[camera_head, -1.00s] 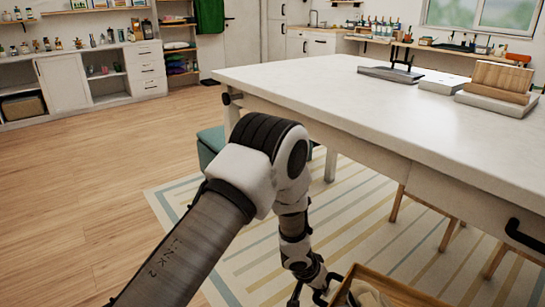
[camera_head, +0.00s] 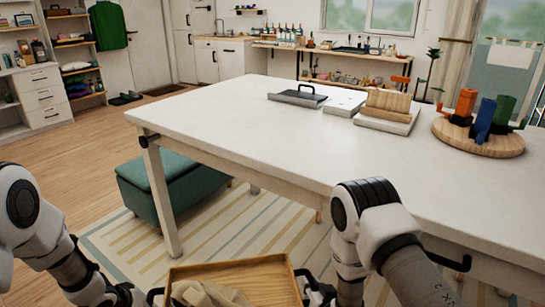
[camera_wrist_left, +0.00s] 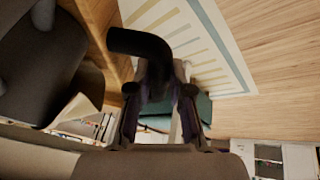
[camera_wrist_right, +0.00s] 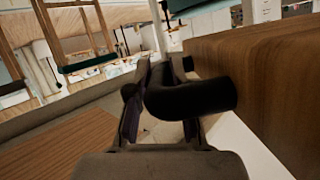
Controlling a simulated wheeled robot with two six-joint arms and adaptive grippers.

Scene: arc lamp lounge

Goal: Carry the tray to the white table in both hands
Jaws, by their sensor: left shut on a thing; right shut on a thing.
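The wooden tray (camera_head: 262,278) is at the bottom middle of the head view, in front of the white table (camera_head: 230,120) and below its top. It holds beige, cloth-like things (camera_head: 205,295), partly cut off by the frame. My left gripper (camera_head: 148,298) is at the tray's left side; in the left wrist view it is shut on a black handle (camera_wrist_left: 145,42). My right gripper (camera_head: 316,290) is at the tray's right side; in the right wrist view it is shut on the other black handle (camera_wrist_right: 200,97). The tray's near side is hidden.
On the table stand a grey slab with a black handle (camera_head: 298,97), a white block (camera_head: 345,103), stacked wooden blocks (camera_head: 387,112) and a round board (camera_head: 475,145) with coloured pieces. The table's near-left top is clear. A teal ottoman (camera_head: 145,190) sits under its left end.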

